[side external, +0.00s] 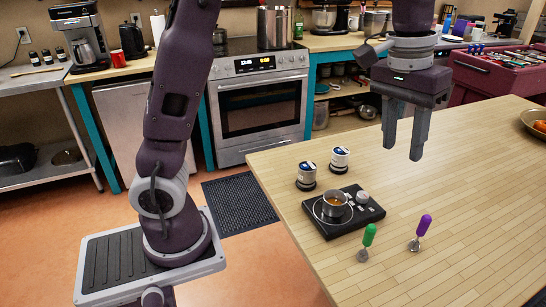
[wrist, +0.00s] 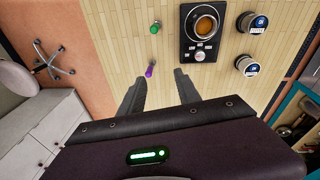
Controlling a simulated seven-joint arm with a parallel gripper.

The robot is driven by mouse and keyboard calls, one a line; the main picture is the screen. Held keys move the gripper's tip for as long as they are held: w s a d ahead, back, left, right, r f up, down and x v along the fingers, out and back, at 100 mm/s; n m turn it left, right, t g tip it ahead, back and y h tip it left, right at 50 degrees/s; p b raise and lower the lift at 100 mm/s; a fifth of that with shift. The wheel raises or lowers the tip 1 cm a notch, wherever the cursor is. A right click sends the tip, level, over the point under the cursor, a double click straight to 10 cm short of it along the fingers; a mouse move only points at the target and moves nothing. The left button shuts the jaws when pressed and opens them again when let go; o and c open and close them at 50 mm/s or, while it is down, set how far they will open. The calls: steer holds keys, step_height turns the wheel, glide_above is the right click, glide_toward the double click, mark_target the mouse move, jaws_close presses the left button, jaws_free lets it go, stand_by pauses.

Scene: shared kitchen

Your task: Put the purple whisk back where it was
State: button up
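The purple whisk (side external: 424,225) stands handle up on the wooden table, its metal end at the tabletop. A green whisk (side external: 369,235) stands the same way, to its left. The purple whisk also shows in the wrist view (wrist: 149,72), between my fingertips in the picture and nearer the left one; the green whisk (wrist: 155,27) is farther up. My gripper (side external: 403,153) hangs above the table with its fingers pointing down. It is open and empty, well above the whisks. Its fingers also show in the wrist view (wrist: 160,76).
A black hot plate (side external: 372,212) holds a small pot (side external: 334,202) with orange-brown contents. Two small jars (side external: 306,178) (side external: 340,158) stand behind it. A bowl (side external: 537,117) with orange food sits at the far right.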

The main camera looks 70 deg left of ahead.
steer(key=s+a+r+t, duration=0.1)
steer(key=s+a+r, duration=0.1)
steer(key=s, duration=0.4)
steer(key=s+a+r+t, duration=0.1)
steer(key=s+a+r, duration=0.1)
steer(key=s, duration=0.4)
steer(key=s+a+f+m+t+y, duration=0.1)
steer(key=s+f, duration=0.4)
steer(key=s, duration=0.7)
steer(key=shift+a+m+t, duration=0.3)
steer(key=shift+m+t, duration=0.1)
steer(key=shift+t, duration=0.2)
steer(key=shift+s, duration=0.1)
